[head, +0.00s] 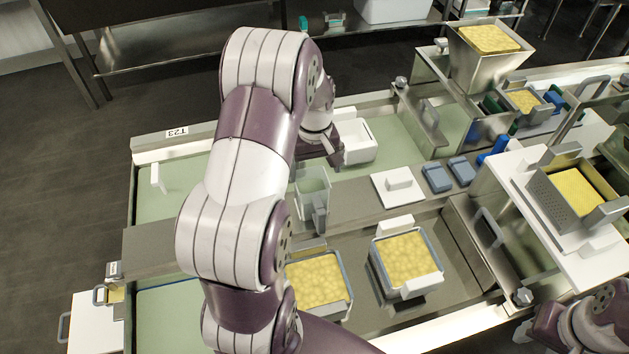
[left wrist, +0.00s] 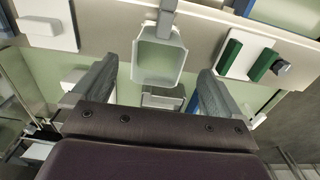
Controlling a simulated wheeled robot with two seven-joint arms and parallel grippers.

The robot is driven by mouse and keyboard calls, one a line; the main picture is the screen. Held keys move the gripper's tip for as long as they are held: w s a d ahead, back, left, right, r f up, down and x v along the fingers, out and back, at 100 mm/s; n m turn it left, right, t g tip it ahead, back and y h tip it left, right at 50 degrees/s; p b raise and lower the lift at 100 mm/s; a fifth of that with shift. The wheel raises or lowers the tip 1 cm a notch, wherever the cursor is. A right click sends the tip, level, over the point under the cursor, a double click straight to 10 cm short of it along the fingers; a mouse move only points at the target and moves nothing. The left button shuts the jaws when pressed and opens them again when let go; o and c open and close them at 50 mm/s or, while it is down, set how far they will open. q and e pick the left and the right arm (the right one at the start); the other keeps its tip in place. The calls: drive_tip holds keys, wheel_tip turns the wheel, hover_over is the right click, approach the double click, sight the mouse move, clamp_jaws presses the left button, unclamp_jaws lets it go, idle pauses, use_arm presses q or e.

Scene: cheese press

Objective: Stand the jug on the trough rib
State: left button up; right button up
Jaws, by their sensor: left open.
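The jug (head: 312,186), a pale square vessel with a grey handle, is at the far edge of the trough rib (head: 352,196). Its body shows against the green trough and its handle over the rib; I cannot tell what bears its base. In the left wrist view I look into the open mouth of the jug (left wrist: 158,62), with the rib as a beige band (left wrist: 205,30) behind it. My left gripper (head: 334,158) is open, above and beyond the jug in the head view. In the wrist view its fingers (left wrist: 155,78) are spread either side of the jug, apart from it.
A white tub (head: 358,142) stands in the green trough beside my left gripper. A white lidded block (head: 398,186) and blue blocks (head: 448,174) lie on the rib to the right. Two curd-filled moulds (head: 405,258) stand in front. My right arm (head: 580,325) is at the bottom right.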

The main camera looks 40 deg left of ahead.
use_arm(q)
drive_tip(key=s+d+r+m, duration=0.2)
drive_tip(key=s+d+m, duration=0.3)
drive_tip(key=d, duration=0.2)
drive_tip(key=s+d+r+m+t, duration=0.1)
drive_tip(key=s+d+r+m, duration=0.1)
drive_tip(key=s+d+m, duration=0.3)
drive_tip(key=s+d, duration=0.1)
drive_tip(key=d, duration=0.2)
drive_tip(key=shift+d+r+m, duration=0.25)
drive_tip(key=shift+d+m, duration=0.05)
